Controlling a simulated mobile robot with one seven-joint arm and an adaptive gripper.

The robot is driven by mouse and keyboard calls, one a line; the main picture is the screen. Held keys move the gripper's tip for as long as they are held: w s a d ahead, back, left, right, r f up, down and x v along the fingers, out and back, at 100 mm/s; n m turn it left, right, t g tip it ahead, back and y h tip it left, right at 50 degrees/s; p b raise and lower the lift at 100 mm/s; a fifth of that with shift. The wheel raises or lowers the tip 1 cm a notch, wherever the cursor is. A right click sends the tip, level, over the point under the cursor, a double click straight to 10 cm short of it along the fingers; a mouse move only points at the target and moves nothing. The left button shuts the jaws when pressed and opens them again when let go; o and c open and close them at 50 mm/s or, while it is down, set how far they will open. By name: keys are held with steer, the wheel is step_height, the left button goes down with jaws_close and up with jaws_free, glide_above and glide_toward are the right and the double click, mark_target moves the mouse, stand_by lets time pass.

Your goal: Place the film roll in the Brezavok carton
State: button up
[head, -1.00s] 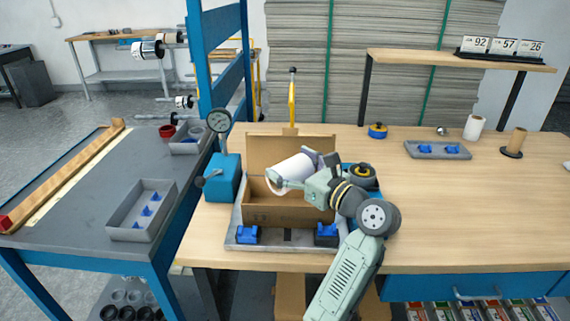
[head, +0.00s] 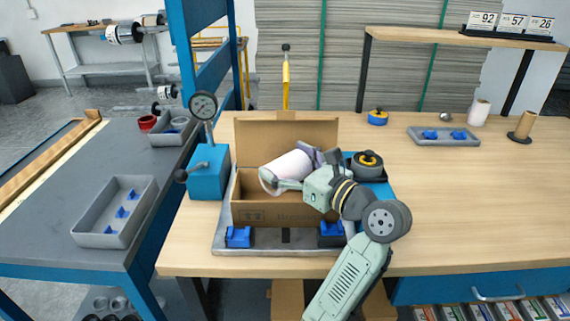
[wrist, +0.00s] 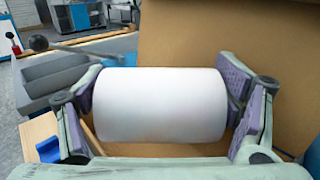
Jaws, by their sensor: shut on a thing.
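The white film roll (head: 289,169) is held lying on its side in my gripper (head: 296,171), over the opening of the open brown carton (head: 284,215). In the wrist view the roll (wrist: 160,105) spans between the two purple-padded fingers of my gripper (wrist: 165,103), which press on its ends. The carton stands on a grey fixture plate (head: 285,247) with its back flap raised behind the roll. The roll's lower side seems to be at or slightly below the rim level; I cannot tell whether it touches the carton. No Brezavok name is readable on the carton.
A blue gauge stand (head: 208,170) is close to the carton's left. A black and yellow round item (head: 369,163) is close to its right. Blue blocks (head: 238,236) sit on the plate's front. Another white roll (head: 479,112) stands far right. The right tabletop is mostly clear.

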steer(key=shift+f, duration=0.1)
steer(key=shift+f, duration=0.5)
steer(key=shift+s, duration=0.1)
steer(key=o, duration=1.2)
steer(key=shift+f, duration=0.15)
steer(key=v, duration=0.4)
steer(key=r+b+v, duration=0.1)
steer(key=v, duration=0.7)
steer(key=shift+r, duration=0.3)
